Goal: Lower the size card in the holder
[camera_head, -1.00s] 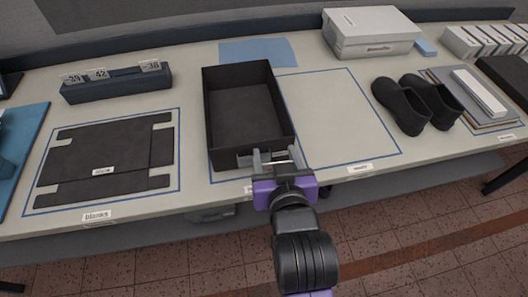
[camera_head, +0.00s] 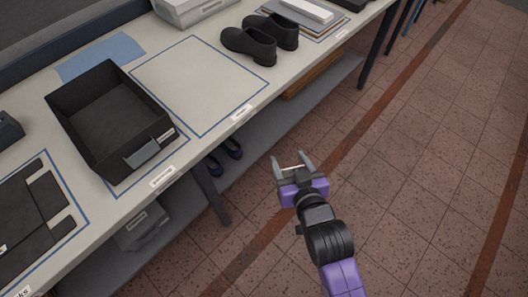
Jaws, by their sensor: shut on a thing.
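The black open box (camera_head: 108,122) stands on the table with a grey card holder (camera_head: 142,153) on its near wall. A small white label (camera_head: 166,135) sits beside the holder on that wall. My gripper (camera_head: 292,168) is out over the floor, in front of the table and to the right of the box, well apart from the holder. Its fingers are closed on a thin pale piece that looks like the size card (camera_head: 291,168), seen nearly edge-on. Its printed face cannot be read. Only the end of the dark card rack (camera_head: 9,128) shows at the left edge.
Black shoes (camera_head: 250,46) stand on the table to the right of a bare blue-outlined area (camera_head: 195,82). A blue cloth (camera_head: 100,56) lies behind the box. A lower shelf (camera_head: 255,128) and table leg (camera_head: 211,190) are under the table edge. The floor at right is clear.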

